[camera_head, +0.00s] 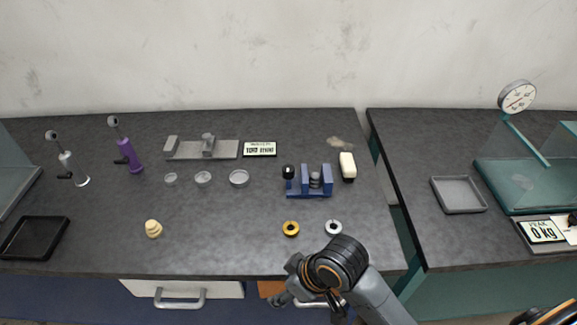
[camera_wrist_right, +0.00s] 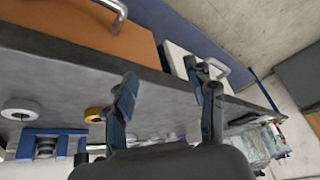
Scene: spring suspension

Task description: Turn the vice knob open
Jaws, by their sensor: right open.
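The vice (camera_head: 310,190) is blue and stands upright near the right end of the left bench, with a spring between its jaws. Its dark round knob (camera_head: 289,171) is on the vice's left side. The vice also shows at the lower left of the right wrist view (camera_wrist_right: 40,146), partly cut off. My right gripper (camera_head: 306,299) is over the bench's front edge, well in front of the vice and apart from it. In the right wrist view its two fingers (camera_wrist_right: 168,92) are spread with nothing between them. My left gripper is not in view.
A yellow ring (camera_head: 291,229) and a white ring (camera_head: 334,227) lie between gripper and vice. A cream block (camera_head: 347,166) stands right of the vice. Clear discs (camera_head: 203,178) and a display (camera_head: 260,149) are left of it. Bench left of the yellow ring is mostly clear.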

